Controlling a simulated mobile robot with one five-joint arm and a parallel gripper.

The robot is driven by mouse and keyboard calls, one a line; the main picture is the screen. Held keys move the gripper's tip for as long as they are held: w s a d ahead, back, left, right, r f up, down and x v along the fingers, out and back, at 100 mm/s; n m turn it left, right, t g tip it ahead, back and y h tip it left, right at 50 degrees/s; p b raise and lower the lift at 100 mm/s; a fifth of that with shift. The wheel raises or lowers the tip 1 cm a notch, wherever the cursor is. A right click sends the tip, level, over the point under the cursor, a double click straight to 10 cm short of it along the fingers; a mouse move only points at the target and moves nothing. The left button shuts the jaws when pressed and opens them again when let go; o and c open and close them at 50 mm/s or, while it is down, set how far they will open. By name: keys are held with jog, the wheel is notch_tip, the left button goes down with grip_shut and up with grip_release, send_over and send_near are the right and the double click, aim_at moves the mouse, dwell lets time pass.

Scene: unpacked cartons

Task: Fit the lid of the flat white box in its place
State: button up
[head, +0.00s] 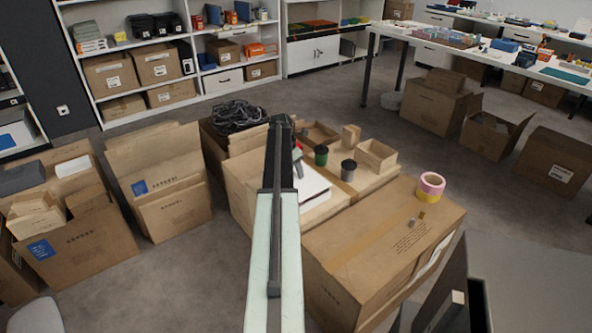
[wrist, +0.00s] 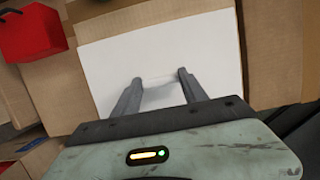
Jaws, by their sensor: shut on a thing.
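A flat white panel (wrist: 130,58), which I take to be the lid of the flat white box, fills the middle of the wrist view. My gripper (wrist: 160,77) has its two fingers over it, shut on a pale raised part of it. In the head view a white flat surface (head: 316,186) shows just right of my arm, among the cartons. My arm hides its left part and most of the gripper. I cannot tell the box from its lid, nor whether the lid is seated or held above the box.
A green-lidded cup (head: 321,155), a grey-lidded cup (head: 348,170) and a small open carton (head: 376,155) stand right of the white surface. A big closed carton (head: 375,245) in front carries pink and yellow tape rolls (head: 431,186). A red object (wrist: 30,32) lies at upper left in the wrist view.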

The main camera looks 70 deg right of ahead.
jog(key=shift+f+b, duration=1.05)
jog(key=shift+f, duration=0.05)
jog(key=o, duration=1.6)
jog(key=shift+c, duration=0.2)
jog(key=p+v, duration=0.7)
jog(key=v, duration=0.1)
jog(key=shift+p, duration=0.4)
jog(key=shift+f, duration=0.1)
